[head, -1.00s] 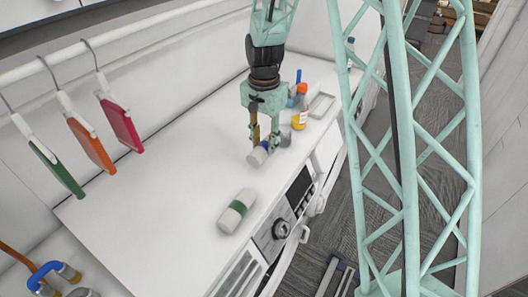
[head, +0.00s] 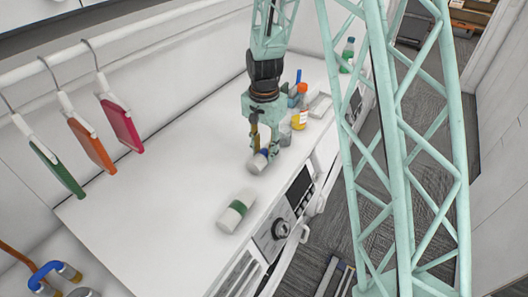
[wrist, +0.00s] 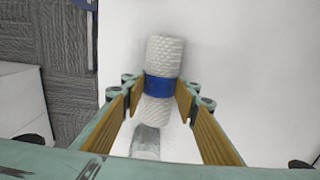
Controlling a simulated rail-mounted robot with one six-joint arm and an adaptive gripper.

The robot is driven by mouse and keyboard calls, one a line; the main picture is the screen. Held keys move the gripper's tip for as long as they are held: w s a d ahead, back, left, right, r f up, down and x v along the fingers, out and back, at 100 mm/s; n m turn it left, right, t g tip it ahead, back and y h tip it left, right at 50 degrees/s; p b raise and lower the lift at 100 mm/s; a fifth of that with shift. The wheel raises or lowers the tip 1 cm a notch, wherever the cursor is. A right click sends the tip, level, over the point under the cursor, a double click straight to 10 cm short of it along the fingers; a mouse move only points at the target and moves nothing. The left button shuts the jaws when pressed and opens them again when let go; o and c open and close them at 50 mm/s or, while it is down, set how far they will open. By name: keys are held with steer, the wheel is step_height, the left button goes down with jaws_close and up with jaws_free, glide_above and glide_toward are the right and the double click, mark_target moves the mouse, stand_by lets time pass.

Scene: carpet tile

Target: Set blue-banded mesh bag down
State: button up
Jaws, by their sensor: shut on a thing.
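The blue-banded mesh bag (wrist: 164,60) is a white, textured roll with a blue band around its middle. In the wrist view my gripper (wrist: 161,88) has its two yellow-padded fingers on either side of the blue band, shut on it. In the head view my gripper (head: 262,147) is low over the white countertop (head: 150,215), with the bag (head: 258,162) partly hidden at its fingertips. I cannot tell whether the bag touches the countertop.
A green-banded white roll (head: 237,211) lies nearer on the countertop. An orange-capped yellow bottle (head: 300,117) and other items stand behind my gripper. Green, orange (head: 90,146) and pink panels hang from a rail at left. The counter's left part is clear.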

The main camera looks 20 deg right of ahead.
mark_target(264, 151)
steer(key=shift+f, duration=0.15)
steer(key=o, duration=0.8)
step_height(264, 151, up, 12)
stand_by(0.9)
steer(key=shift+r, duration=0.2)
stand_by(0.5)
